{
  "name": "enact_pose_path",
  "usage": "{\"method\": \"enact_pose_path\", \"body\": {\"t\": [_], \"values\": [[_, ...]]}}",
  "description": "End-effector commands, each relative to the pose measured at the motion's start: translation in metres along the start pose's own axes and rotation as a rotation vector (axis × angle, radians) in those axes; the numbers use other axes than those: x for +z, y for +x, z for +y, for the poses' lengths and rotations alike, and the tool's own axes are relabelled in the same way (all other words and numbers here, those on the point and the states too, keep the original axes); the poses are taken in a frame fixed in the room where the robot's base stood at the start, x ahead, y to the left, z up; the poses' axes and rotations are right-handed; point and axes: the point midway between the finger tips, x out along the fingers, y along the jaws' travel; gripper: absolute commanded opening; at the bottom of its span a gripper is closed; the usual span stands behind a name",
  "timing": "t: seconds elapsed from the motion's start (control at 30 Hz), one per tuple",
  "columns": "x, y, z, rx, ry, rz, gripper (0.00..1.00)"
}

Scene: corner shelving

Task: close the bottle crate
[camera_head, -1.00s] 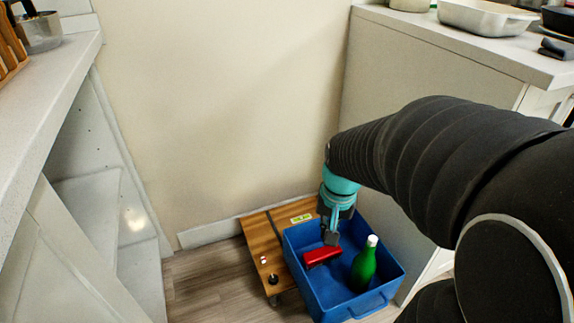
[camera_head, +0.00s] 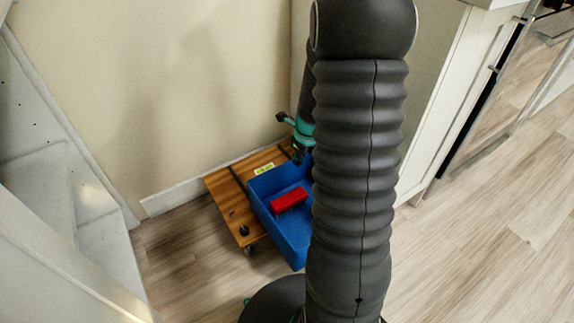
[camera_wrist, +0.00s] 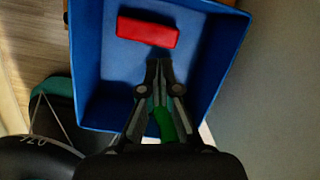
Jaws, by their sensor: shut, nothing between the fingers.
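The blue crate (camera_head: 262,200) is open at the top and sits low, overlapping the wooden board. It also shows in the wrist view (camera_wrist: 88,70). A red block-shaped item (camera_head: 289,200) lies inside it, seen also in the wrist view (camera_wrist: 148,32). The green bottle (camera_wrist: 166,124) shows partly behind my gripper in the wrist view; my arm hides it in the head view. My gripper (camera_wrist: 158,66) is shut and empty, its tips over the crate's opening near the red item. In the head view its teal body is near the crate's back edge and its fingertips are unclear.
The wooden board (camera_head: 226,190) on casters extends left of the crate. A beige wall (camera_head: 190,90) is behind, with white shelving (camera_head: 40,150) at left and a cabinet (camera_head: 445,90) at right. Floor (camera_head: 480,235) is clear at front right. My arm covers the crate's right part.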

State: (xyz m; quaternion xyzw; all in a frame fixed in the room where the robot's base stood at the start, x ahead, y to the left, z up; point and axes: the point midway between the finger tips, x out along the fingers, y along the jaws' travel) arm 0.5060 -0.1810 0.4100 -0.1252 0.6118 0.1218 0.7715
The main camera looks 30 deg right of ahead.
Motion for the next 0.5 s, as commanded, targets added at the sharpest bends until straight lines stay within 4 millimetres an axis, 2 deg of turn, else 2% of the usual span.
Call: {"method": "enact_pose_path", "body": {"t": [0.1,0.2,0.37,0.5], "values": [[0.003,0.0,-0.004,-0.016,0.158,-0.013,0.0],[0.003,0.0,-0.005,-0.021,0.237,-0.017,0.0],[0.003,0.006,-0.004,-0.02,0.275,-0.017,0.0],[0.003,0.023,-0.004,-0.017,0.275,-0.015,0.0]]}}
